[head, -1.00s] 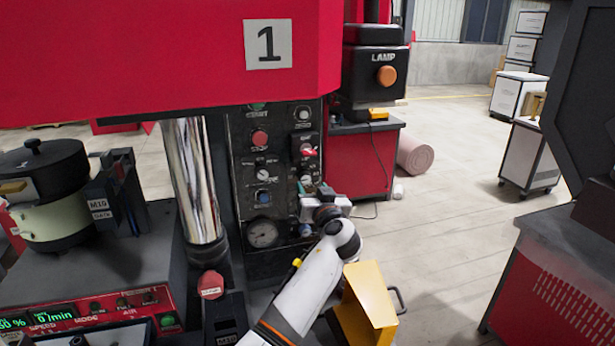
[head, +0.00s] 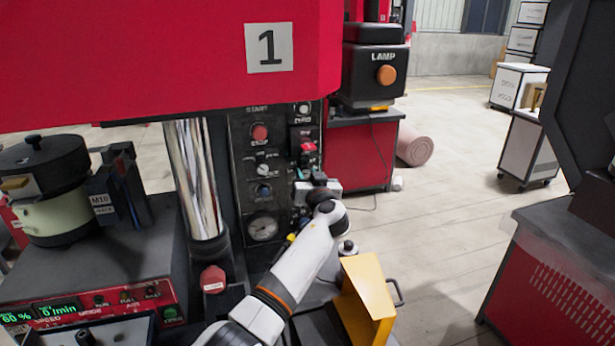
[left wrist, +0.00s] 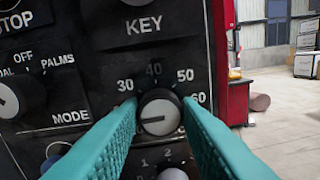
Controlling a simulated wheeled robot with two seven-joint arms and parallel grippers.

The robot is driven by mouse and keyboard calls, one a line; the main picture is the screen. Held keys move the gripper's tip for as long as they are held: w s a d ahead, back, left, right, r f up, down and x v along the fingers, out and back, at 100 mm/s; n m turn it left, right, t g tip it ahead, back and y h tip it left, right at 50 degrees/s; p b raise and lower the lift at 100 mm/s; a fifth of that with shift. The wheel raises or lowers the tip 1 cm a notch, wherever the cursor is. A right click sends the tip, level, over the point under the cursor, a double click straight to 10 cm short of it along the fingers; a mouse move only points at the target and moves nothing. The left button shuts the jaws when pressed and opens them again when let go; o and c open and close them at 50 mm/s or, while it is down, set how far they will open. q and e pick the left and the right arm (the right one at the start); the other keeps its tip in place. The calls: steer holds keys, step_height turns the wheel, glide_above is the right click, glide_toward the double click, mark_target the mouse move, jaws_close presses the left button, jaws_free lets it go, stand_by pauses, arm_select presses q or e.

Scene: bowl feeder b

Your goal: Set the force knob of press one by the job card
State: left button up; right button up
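Press one (head: 160,60) carries a large "1" and a dark control panel (head: 247,185). In the left wrist view a black-rimmed knob with a grey face (left wrist: 159,118) sits under the word KEY, in a scale reading 30, 40, 50 and 60. The teal fingers of my left gripper (left wrist: 159,112) stand apart on both sides of the knob, seemingly with small gaps. In the head view this gripper (head: 305,184) is at the panel's right side, hiding the knob. My right gripper is out of view. I see no readable job card.
A mode selector (left wrist: 8,100) is left of the knob, and another knob (left wrist: 172,174) is just below. A yellow box-like piece (head: 365,295) stands near my left arm.

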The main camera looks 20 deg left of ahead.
arm_select(q)
steer(key=shift+f, duration=0.1)
steer(key=shift+m+b, duration=0.75)
steer(key=shift+m, duration=0.05)
steer(key=shift+m+b, duration=0.4)
steer(key=shift+m, duration=0.4)
steer(key=shift+m+b, duration=0.3)
steer(key=shift+m, duration=2.4)
steer(key=o, duration=1)
steer(key=shift+d, duration=0.1)
